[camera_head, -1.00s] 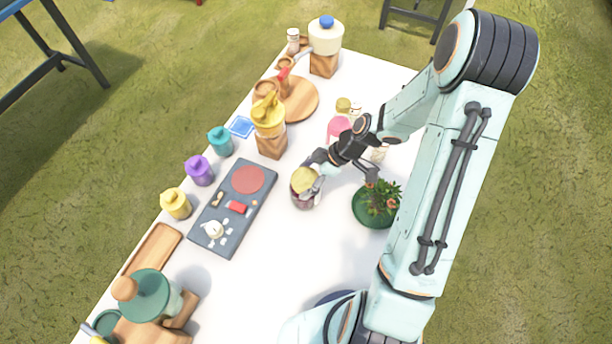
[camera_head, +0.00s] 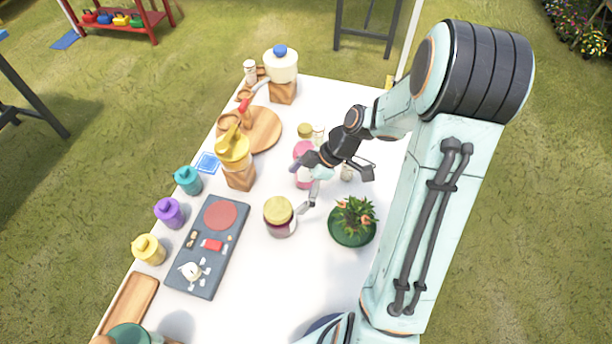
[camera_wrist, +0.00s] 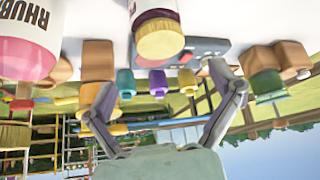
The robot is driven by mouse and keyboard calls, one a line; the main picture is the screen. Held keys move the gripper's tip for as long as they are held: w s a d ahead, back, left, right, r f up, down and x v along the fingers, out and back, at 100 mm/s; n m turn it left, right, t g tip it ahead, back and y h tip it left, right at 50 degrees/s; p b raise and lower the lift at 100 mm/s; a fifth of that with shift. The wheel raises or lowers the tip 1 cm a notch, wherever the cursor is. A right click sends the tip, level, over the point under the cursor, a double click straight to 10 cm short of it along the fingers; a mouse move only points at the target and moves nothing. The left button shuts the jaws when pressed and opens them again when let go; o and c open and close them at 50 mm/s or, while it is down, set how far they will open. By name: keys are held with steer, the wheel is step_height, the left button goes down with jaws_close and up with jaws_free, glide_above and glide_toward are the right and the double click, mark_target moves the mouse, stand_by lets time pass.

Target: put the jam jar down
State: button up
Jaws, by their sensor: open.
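The jam jar (camera_head: 279,222), with dark red contents and a gold lid, stands upright on the white table (camera_head: 262,280), right of the grey board. In the wrist view, the jar (camera_wrist: 157,14) hangs from the top of the upside-down picture, lid toward me. My gripper (camera_head: 301,187) is open and empty, behind and to the right of the jar, apart from it. Its two spread fingers show in the wrist view (camera_wrist: 160,85), with nothing between them at the tips.
A potted plant (camera_head: 352,225) is to the right. The grey board (camera_head: 196,284) and several small coloured pots are to the left. Bare table lies in front of the jar.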

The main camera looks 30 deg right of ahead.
steer(key=s+a+r+m+g+h, duration=0.1)
steer(key=s+a+r+m, duration=0.3)
steer(key=s, duration=0.4)
steer(key=s+a+r+m+g+h, duration=0.1)
steer(key=s+a+r+m+h, duration=0.3)
steer(key=s+r+m, duration=0.3)
steer(key=shift+s+a+m, duration=0.2)
steer(key=shift+s+m, duration=0.8)
steer(key=shift+s, duration=0.1)
steer(key=shift+r, duration=0.1)
